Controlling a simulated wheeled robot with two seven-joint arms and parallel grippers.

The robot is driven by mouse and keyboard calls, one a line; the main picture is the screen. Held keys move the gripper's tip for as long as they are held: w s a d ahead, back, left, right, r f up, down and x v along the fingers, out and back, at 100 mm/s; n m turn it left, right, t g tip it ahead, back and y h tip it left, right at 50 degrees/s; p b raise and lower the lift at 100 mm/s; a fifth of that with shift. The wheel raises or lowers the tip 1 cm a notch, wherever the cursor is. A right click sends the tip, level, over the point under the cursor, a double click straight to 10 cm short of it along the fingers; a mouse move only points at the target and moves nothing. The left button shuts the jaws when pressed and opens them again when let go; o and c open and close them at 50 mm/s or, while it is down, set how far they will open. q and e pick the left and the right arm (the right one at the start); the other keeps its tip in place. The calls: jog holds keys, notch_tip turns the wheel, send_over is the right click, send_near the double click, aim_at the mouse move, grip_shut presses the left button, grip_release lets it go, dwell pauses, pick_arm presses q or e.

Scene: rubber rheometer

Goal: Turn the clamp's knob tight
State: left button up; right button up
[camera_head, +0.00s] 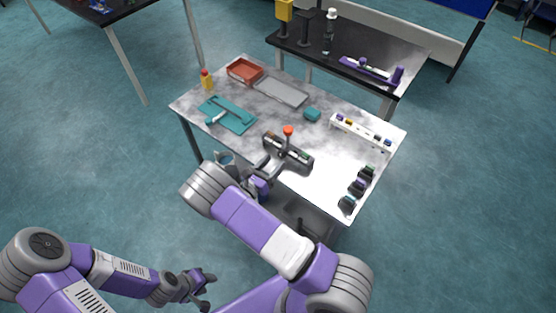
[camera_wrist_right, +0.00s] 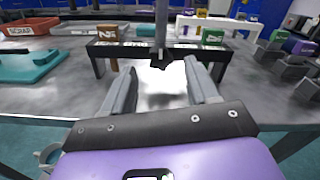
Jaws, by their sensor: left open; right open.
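An orange-red knob (camera_head: 288,130) tops a thin upright stem at the black rack (camera_head: 300,156) near the middle of the table's front edge. I cannot tell which part is the clamp itself. In the right wrist view a grey vertical rod (camera_wrist_right: 161,25) with a dark lower end stands just past my fingertips, between their lines; its top is out of view. The black rack's bar (camera_wrist_right: 130,48) runs behind it. My right gripper (camera_wrist_right: 160,75) is open and empty, pointing at the rack. My left gripper (camera_head: 203,286) is open and empty, low off the table at the front left.
A teal fixture (camera_head: 228,114), a red tray (camera_head: 243,70) and a grey tray (camera_head: 281,92) lie at the left and back. A white rack (camera_head: 350,130) is at the right. Several dark holders (camera_head: 357,185) line the right front edge.

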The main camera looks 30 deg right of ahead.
aim_at(282, 154)
jog(key=shift+x, duration=1.45)
jog(key=c, duration=1)
jog(key=shift+c, duration=0.2)
